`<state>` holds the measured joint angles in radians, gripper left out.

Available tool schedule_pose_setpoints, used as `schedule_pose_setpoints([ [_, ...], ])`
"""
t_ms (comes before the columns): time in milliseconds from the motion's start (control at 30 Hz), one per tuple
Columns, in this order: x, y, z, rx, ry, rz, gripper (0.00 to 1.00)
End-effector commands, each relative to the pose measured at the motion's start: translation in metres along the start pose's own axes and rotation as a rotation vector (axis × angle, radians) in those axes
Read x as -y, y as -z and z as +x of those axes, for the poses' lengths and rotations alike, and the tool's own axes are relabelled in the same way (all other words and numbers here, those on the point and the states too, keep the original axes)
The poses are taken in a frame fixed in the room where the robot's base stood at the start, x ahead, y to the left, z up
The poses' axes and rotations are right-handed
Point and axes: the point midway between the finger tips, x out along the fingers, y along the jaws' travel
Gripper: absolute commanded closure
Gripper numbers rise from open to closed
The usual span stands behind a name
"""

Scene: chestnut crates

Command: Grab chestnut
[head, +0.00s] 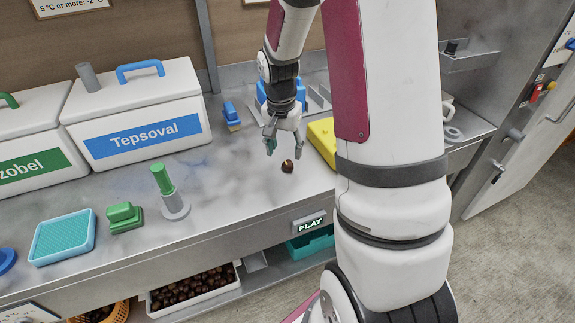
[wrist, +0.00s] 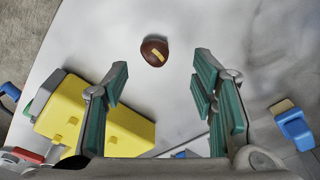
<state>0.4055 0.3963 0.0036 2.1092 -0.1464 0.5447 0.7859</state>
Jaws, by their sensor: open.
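A single brown chestnut (head: 287,166) with a small yellow mark lies on the metal counter near its front edge. In the wrist view the chestnut (wrist: 154,51) is ahead of the fingertips, roughly between their lines. My gripper (head: 283,143) is open and empty, with its fingers pointing down just behind the chestnut in the head view. In the wrist view its green-padded fingers (wrist: 157,75) are spread wide and do not touch the chestnut.
A yellow box (head: 322,138) stands right of the chestnut, close to my gripper. A blue brush (head: 231,116) lies to the left behind. A white "Tepsoval" cooler (head: 137,108) and a green-handled tool (head: 167,190) stand further left. A crate of chestnuts (head: 235,276) sits below the counter.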

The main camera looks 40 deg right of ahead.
Motion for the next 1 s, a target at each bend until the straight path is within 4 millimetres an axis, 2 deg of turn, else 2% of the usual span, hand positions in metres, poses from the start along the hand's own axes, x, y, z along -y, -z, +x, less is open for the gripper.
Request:
schedule_pose_setpoints([
  [333,-0.006,-0.003,0.045,0.002,-0.001,-0.001,0.48],
  [667,-0.006,-0.002,0.051,0.001,0.0,-0.001,0.48],
  [833,-0.006,-0.002,0.051,0.001,-0.001,-0.001,0.86],
  [1000,-0.006,-0.002,0.051,0.001,0.0,-0.001,0.87],
])
